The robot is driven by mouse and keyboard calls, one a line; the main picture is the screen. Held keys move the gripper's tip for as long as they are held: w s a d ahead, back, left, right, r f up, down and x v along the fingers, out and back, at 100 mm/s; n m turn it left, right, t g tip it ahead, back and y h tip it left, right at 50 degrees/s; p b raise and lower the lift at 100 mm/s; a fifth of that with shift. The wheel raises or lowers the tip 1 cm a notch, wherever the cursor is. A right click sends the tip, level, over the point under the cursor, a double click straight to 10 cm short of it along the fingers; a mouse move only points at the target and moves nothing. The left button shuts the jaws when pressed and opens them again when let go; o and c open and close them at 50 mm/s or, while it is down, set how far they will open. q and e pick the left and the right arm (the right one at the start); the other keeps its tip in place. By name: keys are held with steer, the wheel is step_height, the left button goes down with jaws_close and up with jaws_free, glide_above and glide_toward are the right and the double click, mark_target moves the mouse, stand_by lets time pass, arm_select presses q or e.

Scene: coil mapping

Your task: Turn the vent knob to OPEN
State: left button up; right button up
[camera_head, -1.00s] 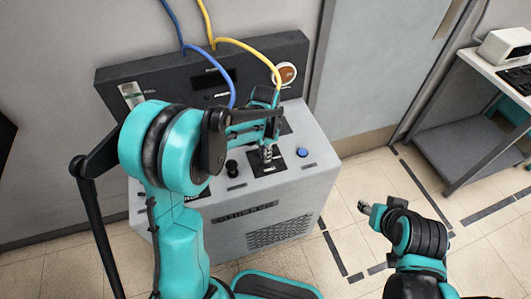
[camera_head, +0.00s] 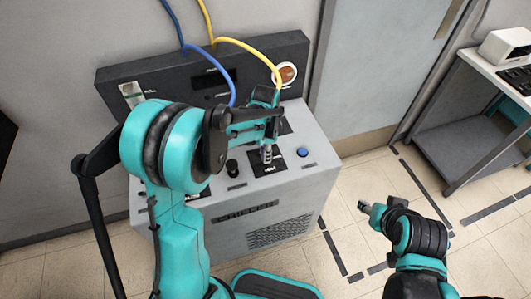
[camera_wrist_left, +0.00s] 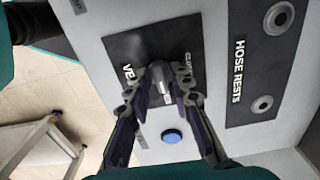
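The vent knob (camera_wrist_left: 158,72) is a grey knob on a black label plate (camera_wrist_left: 125,50) on the console top, its lettering partly covered. My left gripper (camera_head: 267,153) reaches down over that plate. In the left wrist view its two fingers (camera_wrist_left: 163,82) converge on the knob from both sides and appear shut on it. The fingers hide much of the knob, so its exact pointing is unclear. My right gripper (camera_head: 364,207) hangs over the floor, right of the console, away from it; its finger opening is too small to read.
A blue button (camera_head: 302,152) sits right of the plate and a black knob (camera_head: 232,167) left of it. Blue (camera_head: 229,79) and yellow (camera_head: 247,46) hoses run to the console (camera_head: 305,187). HOSE RESTS (camera_wrist_left: 262,60) lie beside the plate. A side table (camera_head: 460,128) stands right.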

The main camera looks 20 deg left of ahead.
arm_select(q)
steer(key=shift+r, duration=0.1)
step_height(320, 180, up, 12)
stand_by(0.6)
steer(key=shift+s, duration=0.1)
stand_by(0.3)
steer(key=s+a+n+t, duration=0.2)
steer(key=s+n+t, duration=0.5)
steer(key=s+n, duration=0.4)
steer(key=s, duration=0.6)
steer(key=shift+r, duration=0.15)
steer(key=shift+s+a, duration=0.1)
